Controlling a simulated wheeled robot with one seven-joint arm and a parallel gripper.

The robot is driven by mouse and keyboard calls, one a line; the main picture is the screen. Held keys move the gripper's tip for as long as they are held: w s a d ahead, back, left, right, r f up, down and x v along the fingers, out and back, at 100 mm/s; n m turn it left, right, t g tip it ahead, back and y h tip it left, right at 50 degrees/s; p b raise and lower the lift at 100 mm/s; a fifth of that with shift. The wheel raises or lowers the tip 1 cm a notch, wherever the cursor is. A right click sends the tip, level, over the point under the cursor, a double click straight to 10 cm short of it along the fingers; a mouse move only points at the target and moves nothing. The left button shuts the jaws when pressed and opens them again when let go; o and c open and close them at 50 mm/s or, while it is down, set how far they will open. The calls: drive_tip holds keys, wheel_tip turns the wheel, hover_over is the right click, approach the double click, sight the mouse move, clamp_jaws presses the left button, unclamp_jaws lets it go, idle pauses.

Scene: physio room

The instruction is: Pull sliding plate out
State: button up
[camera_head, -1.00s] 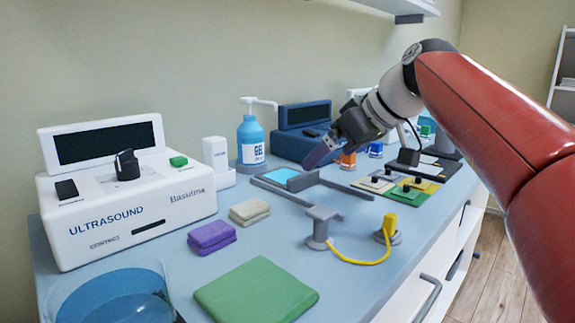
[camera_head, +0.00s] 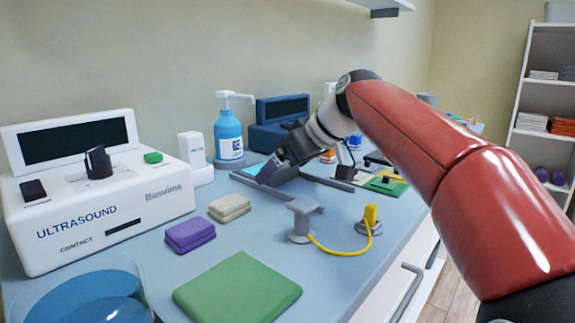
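The sliding plate (camera_head: 252,169) is light blue and sits between two grey rails (camera_head: 262,191) on the blue counter, in front of the gel bottle. Only a small part of it shows, because my gripper covers most of it and its grey raised end. My gripper (camera_head: 268,173) comes down at a slant from the upper right, with its fingertips low over the plate. Whether the fingers touch or hold the plate is hidden, and I cannot tell how far apart they are.
The gel bottle (camera_head: 229,138) and a dark blue device (camera_head: 281,120) stand close behind. A grey post (camera_head: 300,220) with a yellow cable stands in front. Purple (camera_head: 190,236) and beige (camera_head: 229,207) blocks, a green pad (camera_head: 237,290) and the ultrasound unit (camera_head: 100,200) lie to the left.

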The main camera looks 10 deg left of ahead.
drive_tip(key=shift+d, duration=0.1)
drive_tip(key=c, duration=1.2)
drive_tip(key=s+d+b, duration=0.1)
drive_tip(key=s+d, duration=0.1)
drive_tip(key=d, duration=0.1)
drive_tip(key=s+d+b, duration=0.2)
drive_tip(key=d, duration=0.2)
drive_tip(key=s+d+b, duration=0.2)
drive_tip(key=d, duration=0.1)
drive_tip(key=shift+s+d, duration=0.2)
drive_tip(key=shift+d, duration=0.2)
drive_tip(key=o, duration=1.3)
drive_tip(key=shift+c, duration=0.2)
drive_tip(key=shift+r, duration=0.1)
drive_tip(key=p+v, duration=0.1)
drive_tip(key=v, duration=0.6)
drive_tip(key=shift+s+d+r, duration=0.15)
drive_tip(key=shift+d+r, duration=0.05)
drive_tip(key=shift+r, duration=0.05)
drive_tip(key=shift+d, duration=0.1)
